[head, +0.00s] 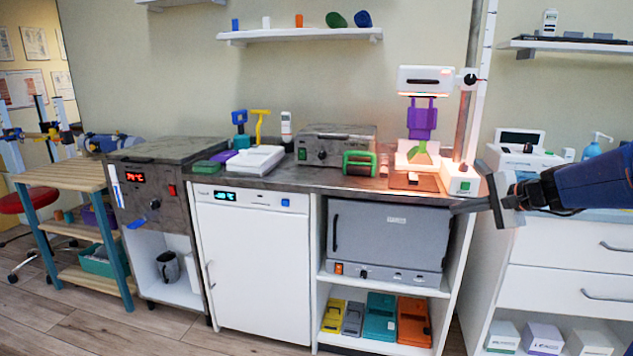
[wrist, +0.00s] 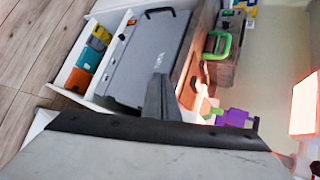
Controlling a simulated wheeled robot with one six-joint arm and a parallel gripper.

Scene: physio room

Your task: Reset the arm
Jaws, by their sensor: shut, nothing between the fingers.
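My gripper (head: 470,200) is at the right in the head view, in front of the right end of the counter. Its fingers point left, toward the grey door of the box-shaped unit below the counter. My gripper also shows in the wrist view (wrist: 161,95), with the fingers together and nothing between them. The arm comes in from the right edge, roughly level, in front of the white drawer cabinet. I cannot tell from the head view whether the fingertips touch anything.
A grey unit (head: 388,236) sits under the counter (head: 310,178), above several coloured cases. A lit stand (head: 425,78) with a purple part (head: 421,120) rises near the fingers. White drawers (head: 570,250) stand behind the arm. Floor (head: 160,330) is clear at the front left.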

